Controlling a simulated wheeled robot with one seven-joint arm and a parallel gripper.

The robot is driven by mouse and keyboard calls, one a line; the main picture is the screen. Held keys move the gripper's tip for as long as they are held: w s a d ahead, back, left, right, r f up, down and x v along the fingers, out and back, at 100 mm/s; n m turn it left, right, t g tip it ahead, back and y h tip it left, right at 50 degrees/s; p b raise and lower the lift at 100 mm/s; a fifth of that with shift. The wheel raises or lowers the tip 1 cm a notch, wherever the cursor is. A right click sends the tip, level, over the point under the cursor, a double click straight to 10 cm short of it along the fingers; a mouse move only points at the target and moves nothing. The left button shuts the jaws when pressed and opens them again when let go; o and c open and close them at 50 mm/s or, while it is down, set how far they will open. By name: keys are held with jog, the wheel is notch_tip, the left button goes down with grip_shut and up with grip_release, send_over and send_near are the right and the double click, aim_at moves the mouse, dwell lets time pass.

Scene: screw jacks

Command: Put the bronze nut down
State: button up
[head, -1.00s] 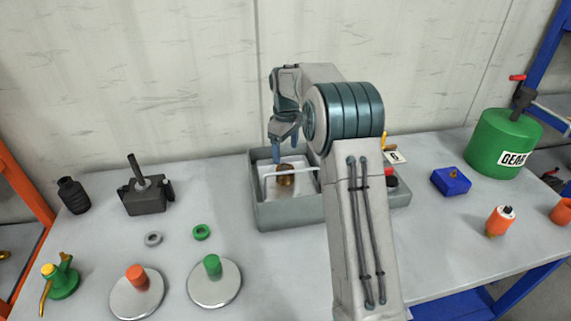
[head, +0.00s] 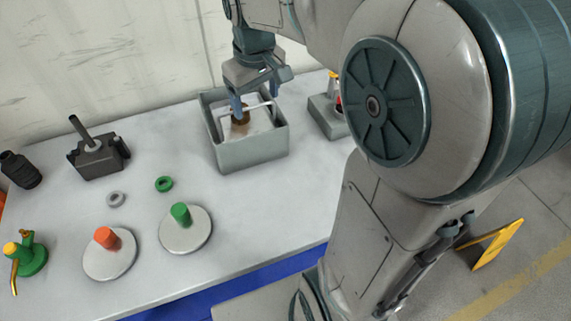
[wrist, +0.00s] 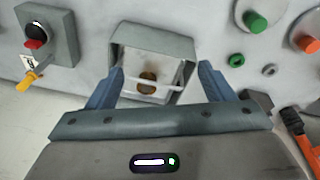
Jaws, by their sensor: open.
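The bronze nut (head: 240,116) is inside the grey open box (head: 252,152) on the workbench. It also shows in the wrist view (wrist: 147,87), inside the box and close to the light bar (wrist: 152,87) that spans the box. My gripper (head: 256,96) is above the box with its fingers pointing down. In the wrist view my gripper (wrist: 161,72) has its two blue fingers wide apart, with the box and nut seen between them. Nothing is held. Whether the nut touches the bar or the box floor I cannot tell.
Left of the box are a green ring (head: 164,184), a grey ring (head: 116,199) and two round plates with an orange peg (head: 106,238) and a green peg (head: 180,214). A black jack (head: 98,157) stands behind. A grey switch box (head: 328,118) is close on the right.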

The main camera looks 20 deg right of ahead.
jog(key=s+f+m, duration=0.2)
jog(key=s, duration=0.6)
jog(key=s+f+m+t, duration=0.1)
jog(key=s+f, duration=0.2)
jog(key=s, duration=0.5)
jog(key=shift+m, duration=0.4)
